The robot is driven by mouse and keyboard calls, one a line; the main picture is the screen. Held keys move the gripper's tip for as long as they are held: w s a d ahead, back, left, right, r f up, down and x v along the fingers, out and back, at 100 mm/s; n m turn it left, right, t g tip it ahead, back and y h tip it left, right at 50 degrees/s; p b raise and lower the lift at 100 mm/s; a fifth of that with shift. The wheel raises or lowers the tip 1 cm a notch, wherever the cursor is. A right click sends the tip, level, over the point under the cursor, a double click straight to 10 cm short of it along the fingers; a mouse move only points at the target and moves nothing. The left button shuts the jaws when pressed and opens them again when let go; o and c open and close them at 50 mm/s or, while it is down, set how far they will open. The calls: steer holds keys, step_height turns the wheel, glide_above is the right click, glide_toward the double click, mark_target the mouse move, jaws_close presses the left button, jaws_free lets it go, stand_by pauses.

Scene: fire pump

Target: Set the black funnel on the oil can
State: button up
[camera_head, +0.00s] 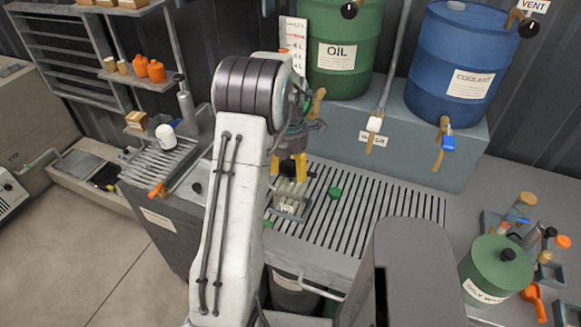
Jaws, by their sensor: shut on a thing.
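My gripper (292,167) has yellow fingertips pointing down over the slotted bench top, right of my white arm. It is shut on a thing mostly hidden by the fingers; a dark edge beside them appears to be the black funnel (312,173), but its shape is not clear. Just below the fingertips is a pale, boxy, labelled can, apparently the oil can (290,208). My arm hides part of its left side. I cannot tell whether the held thing touches the can.
A green OIL drum (337,56) and a blue COOLANT drum (468,84) stand on a raised block behind, with taps hanging in front. A green lidded container (495,270) and small bottles stand at right. The slats right of the green cap are clear.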

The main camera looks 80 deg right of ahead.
mark_target(290, 167)
steer(key=shift+f+b, duration=0.3)
steer(key=shift+f, duration=0.1)
steer(key=o, duration=0.8)
steer(key=shift+r+p, duration=2.15)
steer(key=shift+r, duration=0.7)
steer(key=shift+r+p, duration=0.3)
steer(key=shift+r, duration=2.35)
